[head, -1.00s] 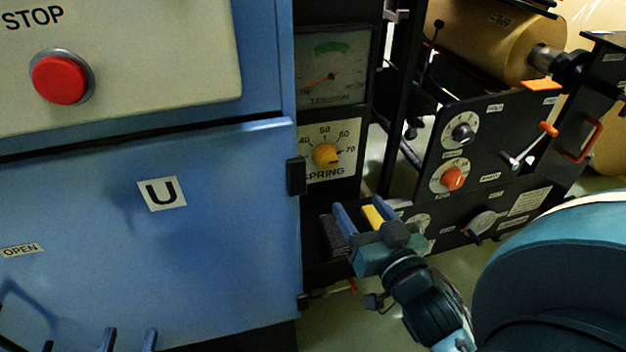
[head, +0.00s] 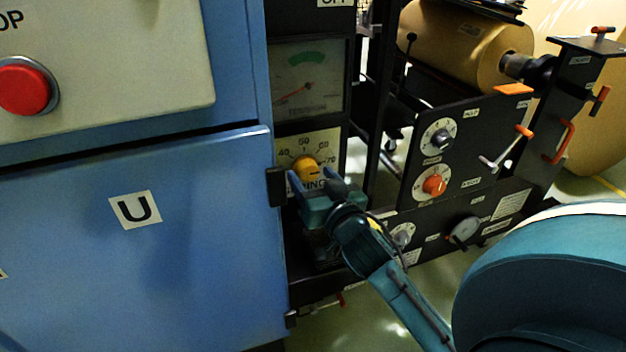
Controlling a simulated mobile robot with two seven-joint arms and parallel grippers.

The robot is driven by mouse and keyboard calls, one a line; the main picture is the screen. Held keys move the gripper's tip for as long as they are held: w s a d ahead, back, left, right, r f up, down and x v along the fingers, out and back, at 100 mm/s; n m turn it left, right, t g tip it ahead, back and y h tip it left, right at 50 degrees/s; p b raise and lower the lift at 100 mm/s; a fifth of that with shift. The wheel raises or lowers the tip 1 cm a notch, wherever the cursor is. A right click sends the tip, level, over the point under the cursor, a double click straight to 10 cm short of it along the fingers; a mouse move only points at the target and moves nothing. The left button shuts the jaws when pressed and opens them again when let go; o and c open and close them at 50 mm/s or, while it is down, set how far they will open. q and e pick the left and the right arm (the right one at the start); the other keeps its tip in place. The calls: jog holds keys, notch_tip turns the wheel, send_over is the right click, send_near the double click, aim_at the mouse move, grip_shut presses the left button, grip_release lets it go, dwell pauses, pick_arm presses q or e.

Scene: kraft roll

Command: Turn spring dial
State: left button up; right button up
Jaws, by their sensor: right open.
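The gripper covers part of the SPRING label. I cannot tell whether the fingers touch the knob. My left gripper is not in view.
A tension gauge (head: 307,82) sits above the dial. The blue cabinet door (head: 200,240) with a black hinge (head: 276,187) stands close at left. At right, a black panel carries an orange knob (head: 434,186) and a crank (head: 507,148); a kraft roll (head: 465,45) is behind.

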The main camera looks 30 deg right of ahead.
jog(key=shift+w, duration=0.25)
jog(key=shift+c, duration=0.5)
jog(key=c, duration=0.9)
jog(key=shift+o, duration=0.2)
jog(key=shift+r, duration=0.1)
